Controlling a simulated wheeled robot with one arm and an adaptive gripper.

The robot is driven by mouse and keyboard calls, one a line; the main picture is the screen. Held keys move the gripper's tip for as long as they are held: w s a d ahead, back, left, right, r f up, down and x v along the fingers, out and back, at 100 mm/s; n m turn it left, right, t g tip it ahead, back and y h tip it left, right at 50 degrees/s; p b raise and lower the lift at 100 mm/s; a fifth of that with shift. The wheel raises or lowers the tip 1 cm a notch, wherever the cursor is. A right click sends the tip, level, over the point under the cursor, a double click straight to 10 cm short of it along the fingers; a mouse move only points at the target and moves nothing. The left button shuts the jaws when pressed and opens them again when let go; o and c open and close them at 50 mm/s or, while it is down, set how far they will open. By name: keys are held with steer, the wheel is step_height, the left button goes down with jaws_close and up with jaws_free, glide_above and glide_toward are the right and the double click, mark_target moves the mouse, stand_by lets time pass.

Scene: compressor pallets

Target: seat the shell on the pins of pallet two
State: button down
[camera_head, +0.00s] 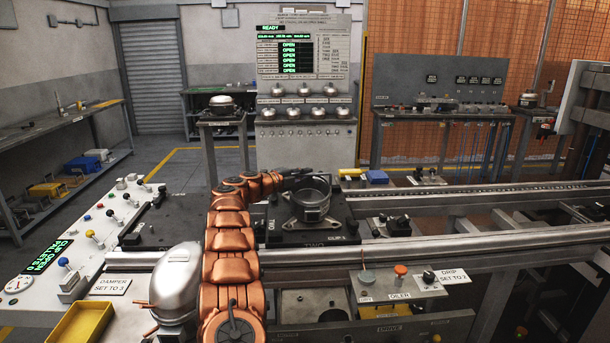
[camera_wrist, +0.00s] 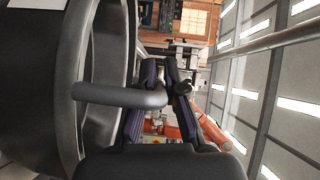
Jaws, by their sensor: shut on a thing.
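The shell (camera_head: 312,205) is a dark grey open cup with a pale flanged foot. In the head view it is upright over a dark pallet (camera_head: 268,238) on the line, which I take to be pallet two. The pins are hidden, and I cannot tell whether the foot rests on the pallet or is just above it. My gripper (camera_head: 298,178) is at the shell's far left rim, shut on it. In the wrist view the shell (camera_wrist: 35,90) fills the left side. A grey pipe stub (camera_wrist: 120,96) reaches from it across my fingers (camera_wrist: 160,85); the exact grip point is unclear.
A silver dome (camera_head: 178,282) stands left of my arm. A yellow tray (camera_head: 80,322) and a lever panel (camera_head: 95,235) lie further left. Metal rails (camera_head: 440,243) run along the line in front of the pallet. A panel with a red button (camera_head: 400,270) is at the near right.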

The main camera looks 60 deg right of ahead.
steer(key=shift+f, duration=0.15)
steer(key=c, duration=1.4)
jaws_free()
steer(key=shift+o, duration=1.1)
steer(key=shift+f, duration=0.2)
steer(key=v, duration=1.2)
